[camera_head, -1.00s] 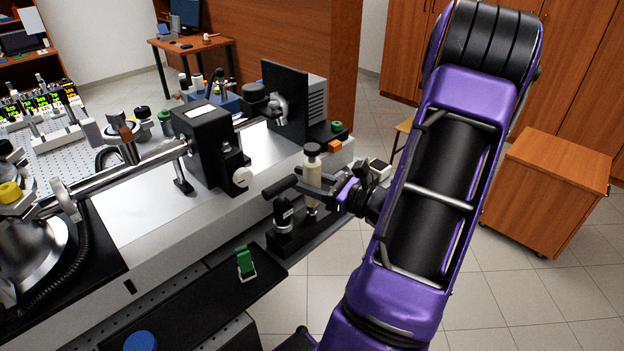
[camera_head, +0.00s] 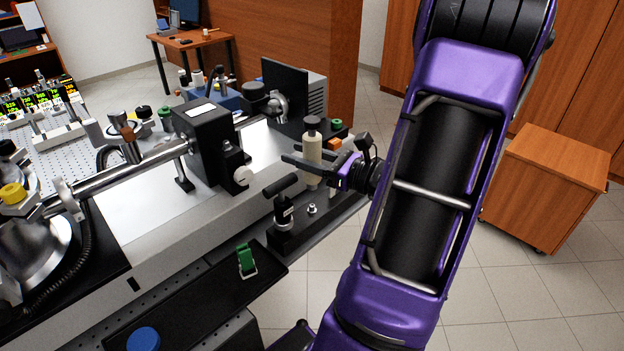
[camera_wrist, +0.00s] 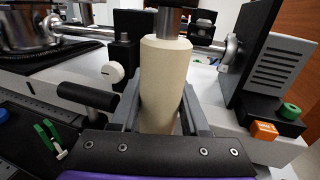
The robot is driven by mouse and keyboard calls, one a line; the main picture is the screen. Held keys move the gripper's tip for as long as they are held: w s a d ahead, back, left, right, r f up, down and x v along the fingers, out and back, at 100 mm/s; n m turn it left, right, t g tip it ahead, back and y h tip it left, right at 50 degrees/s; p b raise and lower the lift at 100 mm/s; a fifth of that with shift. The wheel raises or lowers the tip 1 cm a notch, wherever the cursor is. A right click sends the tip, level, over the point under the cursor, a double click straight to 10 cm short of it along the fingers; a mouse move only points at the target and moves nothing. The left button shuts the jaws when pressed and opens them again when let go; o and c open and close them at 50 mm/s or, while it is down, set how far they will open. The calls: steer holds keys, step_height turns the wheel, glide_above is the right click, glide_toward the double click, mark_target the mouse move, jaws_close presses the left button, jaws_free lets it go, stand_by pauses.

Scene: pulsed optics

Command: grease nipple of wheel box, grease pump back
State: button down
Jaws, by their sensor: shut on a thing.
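The grease pump, a cream cylinder with a dark cap (camera_head: 312,150), is upright between the fingers of my gripper (camera_head: 300,163). My gripper is shut on it above the dark ledge at the bench's front. In the wrist view the pump (camera_wrist: 165,80) fills the middle between both fingers; its lower end is hidden. A small silver fitting (camera_head: 312,208) shows on the ledge below the pump, apart from it. A black box with a white knob (camera_head: 243,177) stands left of the pump; I cannot tell whether it is the wheel box. I cannot make out a grease nipple on it.
A black T-handled tool (camera_head: 284,208) stands on the ledge, close left of the pump. An orange block (camera_head: 334,144) and green cap are behind the gripper. A dark tray with a green clip (camera_head: 245,258) lies nearer.

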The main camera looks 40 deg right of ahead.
steer(key=w+a+r+n+g+y, duration=0.2)
steer(key=w+a+r, duration=0.4)
steer(key=r, duration=0.3)
steer(key=w+a+r+n+g+y, duration=0.3)
steer(key=w+a+r+n+y, duration=0.1)
steer(key=w+a+r+y, duration=0.2)
step_height(320, 180, up, 3)
steer(key=shift+a+f, duration=0.1)
steer(key=shift+a, duration=0.5)
steer(key=shift+f+b, duration=1.45)
steer(key=shift+f, duration=1.4)
steer(key=shift+f+b, duration=0.5)
steer(key=shift+f, duration=0.65)
steer(key=shift+f, duration=0.35)
steer(key=shift+c, duration=1.5)
jaws_free()
